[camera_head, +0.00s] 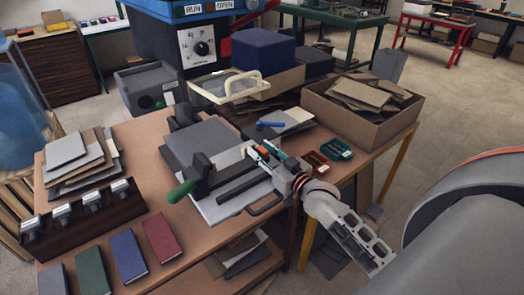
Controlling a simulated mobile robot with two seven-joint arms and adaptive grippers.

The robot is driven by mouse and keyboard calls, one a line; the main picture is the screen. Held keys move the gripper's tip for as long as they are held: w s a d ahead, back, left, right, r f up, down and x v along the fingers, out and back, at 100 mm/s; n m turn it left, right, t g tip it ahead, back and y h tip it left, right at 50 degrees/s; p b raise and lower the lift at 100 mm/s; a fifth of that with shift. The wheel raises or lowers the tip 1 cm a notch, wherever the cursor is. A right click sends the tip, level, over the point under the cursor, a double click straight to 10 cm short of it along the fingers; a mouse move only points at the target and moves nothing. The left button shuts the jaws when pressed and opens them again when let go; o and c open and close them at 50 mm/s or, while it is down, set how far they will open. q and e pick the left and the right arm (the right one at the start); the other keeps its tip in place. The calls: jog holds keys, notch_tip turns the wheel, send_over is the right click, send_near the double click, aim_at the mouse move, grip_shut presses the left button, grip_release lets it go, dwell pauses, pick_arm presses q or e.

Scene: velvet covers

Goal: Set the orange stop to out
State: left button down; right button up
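A cutting or scoring board (205,140) with a grey top lies on the brown bench, with a dark bar and a green handle (181,191) along its near side. The small orange stop (262,151) shows at the board's right end, beside a pale block. My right gripper (266,156) reaches in from the lower right with its fingertips at the orange stop. A thin teal piece (273,148) shows right by the fingers. The fingers cover part of this spot, so I cannot tell whether they grip the stop or only touch it. My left gripper is not in view.
A cardboard box of brown boards (411,112) stands to the right, with green and red small trays (335,149) before it. A dark rack (130,205), stacked boards (68,150) and coloured books (162,238) occupy the left. A blue press (160,42) stands behind.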

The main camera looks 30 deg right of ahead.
aim_at(271, 156)
grip_shut()
jog(key=shift+w+d+p, duration=0.15)
jog(key=shift+d+p, duration=0.3)
jog(key=shift+d, duration=1.25)
jog(key=shift+r, duration=0.1)
jog(key=shift+c, duration=1.1)
grip_release()
jog(key=shift+o, duration=1.1)
jog(key=shift+d, duration=0.1)
jog(key=s, duration=1.2)
jog(key=shift+d, duration=0.4)
